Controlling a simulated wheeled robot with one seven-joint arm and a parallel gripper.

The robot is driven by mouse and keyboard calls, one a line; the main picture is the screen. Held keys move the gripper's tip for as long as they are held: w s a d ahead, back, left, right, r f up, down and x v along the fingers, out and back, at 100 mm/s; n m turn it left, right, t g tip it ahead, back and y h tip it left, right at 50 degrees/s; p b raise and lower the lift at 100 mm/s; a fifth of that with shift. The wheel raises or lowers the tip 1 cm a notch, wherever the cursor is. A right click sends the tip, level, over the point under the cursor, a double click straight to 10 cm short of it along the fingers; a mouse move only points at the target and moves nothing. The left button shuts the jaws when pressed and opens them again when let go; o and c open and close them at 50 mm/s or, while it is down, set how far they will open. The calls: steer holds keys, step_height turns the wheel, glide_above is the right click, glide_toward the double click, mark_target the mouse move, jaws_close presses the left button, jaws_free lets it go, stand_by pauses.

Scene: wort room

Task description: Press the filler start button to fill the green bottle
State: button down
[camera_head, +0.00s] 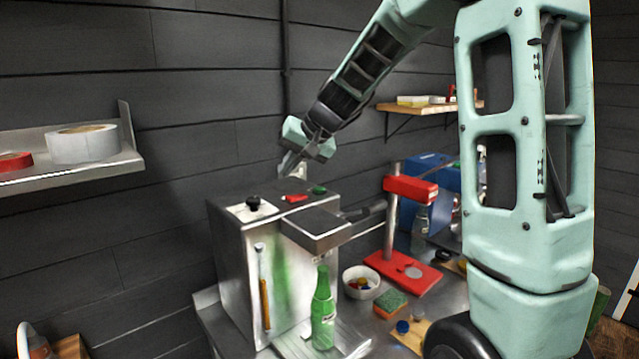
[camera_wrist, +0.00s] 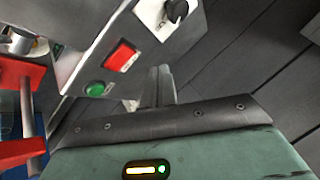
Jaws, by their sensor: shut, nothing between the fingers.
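The filler (camera_head: 232,262) is a steel box on the metal counter. On its top are a green button (camera_head: 318,190), a red switch (camera_head: 295,198) and a black knob (camera_head: 253,203). The wrist view also shows the green button (camera_wrist: 95,89), the red switch (camera_wrist: 121,55) and the black knob (camera_wrist: 177,11). The green bottle (camera_head: 323,312) stands upright in front of the filler, under its projecting head. My gripper (camera_head: 284,172) is shut and empty, above the back of the filler's top. In the wrist view its fingertips (camera_wrist: 161,72) are right of the green button, apart from it.
A red press-like stand (camera_head: 410,272) is right of the filler. A white bowl (camera_head: 361,281), a sponge (camera_head: 391,303) and a blue cap (camera_head: 402,327) lie on the counter. A wall shelf (camera_head: 70,170) with tape is at left. The dark wall is close behind.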

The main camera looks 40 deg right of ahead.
steer(key=d+r+m+t+h+p, duration=0.1)
steer(key=d+r, duration=0.3)
steer(key=d, duration=0.6)
steer(key=shift+d+r+m+h, duration=0.15)
steer(key=shift+d+m+h, duration=0.2)
steer(key=shift+m, duration=0.35)
steer(key=b, duration=0.6)
glide_above(323, 189)
step_height(323, 189, down, 8)
steer(key=shift+s+a, duration=0.15)
steer(key=shift+f+b, duration=0.4)
steer(key=shift+f, duration=0.05)
steer(key=shift+f, duration=0.15)
stand_by(0.4)
steer(key=shift+f+b, duration=0.3)
steer(key=shift+b, duration=0.35)
